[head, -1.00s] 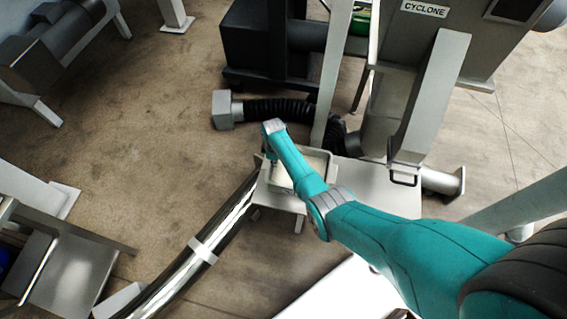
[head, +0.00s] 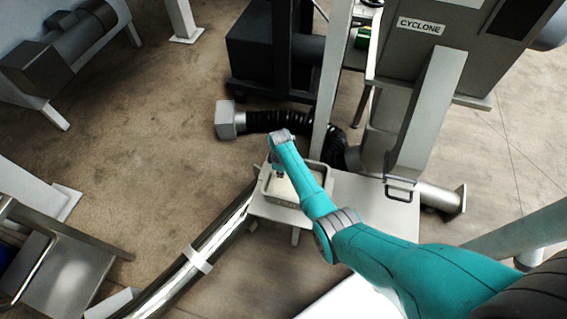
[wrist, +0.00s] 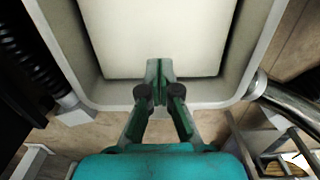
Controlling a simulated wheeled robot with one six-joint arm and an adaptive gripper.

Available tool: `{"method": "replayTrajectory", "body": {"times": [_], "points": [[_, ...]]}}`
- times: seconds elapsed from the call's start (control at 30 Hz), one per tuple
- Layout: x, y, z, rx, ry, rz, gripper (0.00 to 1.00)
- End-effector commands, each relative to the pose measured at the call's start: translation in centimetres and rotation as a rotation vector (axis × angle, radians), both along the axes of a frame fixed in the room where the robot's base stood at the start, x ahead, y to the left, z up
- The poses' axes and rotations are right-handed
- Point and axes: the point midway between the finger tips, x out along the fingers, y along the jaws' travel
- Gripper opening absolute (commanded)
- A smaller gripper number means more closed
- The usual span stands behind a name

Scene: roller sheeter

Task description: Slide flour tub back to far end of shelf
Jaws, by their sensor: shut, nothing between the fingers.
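The flour tub (head: 322,176) is a pale, open box with cream-coloured contents, at the left end of the grey metal shelf (head: 375,215). In the wrist view its rim and walls (wrist: 256,62) surround a smooth cream surface (wrist: 155,35). My gripper (head: 279,176) points down over the left part of the tub. In the wrist view the gripper (wrist: 160,68) has its fingers together and empty, overlapping the tub's near wall and contents. I cannot tell whether the fingertips touch the tub.
A grey cyclone housing (head: 425,110) and its handled chute stand over the shelf's right part. A black ribbed hose (head: 280,121) runs behind the tub. A shiny pipe (head: 190,265) slants up to the shelf's left end. Bare shelf lies right of the tub.

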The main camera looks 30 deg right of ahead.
Motion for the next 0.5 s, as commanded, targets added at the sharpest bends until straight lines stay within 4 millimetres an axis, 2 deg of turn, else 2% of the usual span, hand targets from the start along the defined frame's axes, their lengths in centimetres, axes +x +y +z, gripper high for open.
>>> {"method": "replayTrajectory", "body": {"times": [0.5], "points": [[-0.1,0.0,7.1,0.000,0.000,-0.001,0.00]]}}
